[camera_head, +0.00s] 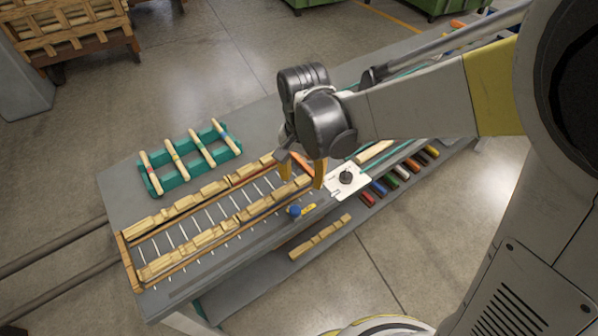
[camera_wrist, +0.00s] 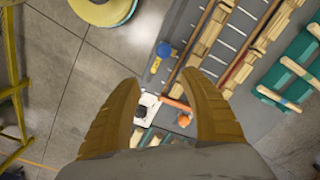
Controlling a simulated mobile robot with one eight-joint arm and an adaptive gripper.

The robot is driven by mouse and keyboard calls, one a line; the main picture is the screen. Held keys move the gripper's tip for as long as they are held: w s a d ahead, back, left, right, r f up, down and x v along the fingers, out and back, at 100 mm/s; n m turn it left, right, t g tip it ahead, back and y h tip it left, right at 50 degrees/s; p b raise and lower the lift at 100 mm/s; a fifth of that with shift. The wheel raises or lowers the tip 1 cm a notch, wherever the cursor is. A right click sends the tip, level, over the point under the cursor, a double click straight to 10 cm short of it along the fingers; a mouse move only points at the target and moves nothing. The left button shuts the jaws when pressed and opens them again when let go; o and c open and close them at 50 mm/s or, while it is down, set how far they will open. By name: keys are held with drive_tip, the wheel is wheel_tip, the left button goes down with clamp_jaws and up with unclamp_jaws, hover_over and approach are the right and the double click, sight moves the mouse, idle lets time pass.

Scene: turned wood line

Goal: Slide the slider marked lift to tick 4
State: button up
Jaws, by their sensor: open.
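No slider marked lift, word or tick can be read in either view. A white panel (camera_head: 337,188) with a black knob (camera_head: 346,177) sits on the bench right of my gripper; the panel (camera_wrist: 153,101) and knob (camera_wrist: 141,111) also show in the wrist view. A blue knob (camera_head: 294,210) beside a yellow piece (camera_head: 309,208) is at the bench's front edge; it also shows in the wrist view (camera_wrist: 164,50). My gripper (camera_head: 302,172) is open and empty, its yellow fingers pointing down over the bench near the rack's right end; it also shows in the wrist view (camera_wrist: 163,88).
A wooden-railed rack (camera_head: 158,268) with turned wood pieces runs along the bench. A green holder (camera_head: 155,186) with several spindles stands behind it. A lower shelf holds coloured blocks (camera_head: 390,182) and a loose wood piece (camera_head: 320,236). An orange-ended part (camera_wrist: 184,120) lies near the panel.

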sight(295, 210)
drive_tip(key=f+m+b, duration=0.2)
drive_tip(key=f+m, duration=0.1)
drive_tip(key=f, duration=0.1)
drive_tip(key=s+a+f+m+b, duration=0.1)
drive_tip(key=f+m+b, duration=0.2)
drive_tip(key=f, duration=0.1)
drive_tip(key=f+m+b, duration=0.3)
drive_tip(key=f+m, duration=0.1)
drive_tip(key=shift+s+a+f, duration=0.15)
drive_tip(key=shift+a+f, duration=0.05)
drive_tip(key=shift+a, duration=0.2)
clamp_jaws()
